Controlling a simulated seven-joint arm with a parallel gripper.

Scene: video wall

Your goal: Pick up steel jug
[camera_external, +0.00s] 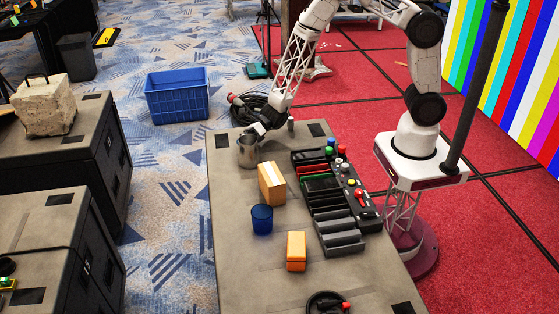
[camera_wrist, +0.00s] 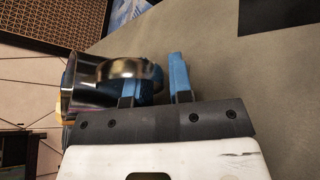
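The steel jug (camera_external: 247,152) stands at the far left corner of the grey table top. In the wrist view the shiny jug (camera_wrist: 88,88) is at the left, with its curved handle towards the fingers. My gripper (camera_external: 258,137) is low beside the jug, at its handle side. In the wrist view my gripper (camera_wrist: 166,80) has its two blue fingers apart. One finger is partly hidden behind the handle and the other stands just right of it, with a narrow gap. I cannot tell whether either finger touches the handle.
On the table are a yellow-orange box (camera_external: 271,184), a blue cup (camera_external: 262,219), a smaller orange box (camera_external: 296,251) and a black rack with a control panel (camera_external: 330,200). A black coiled item (camera_external: 326,303) lies at the front. A blue crate (camera_external: 177,96) is on the floor.

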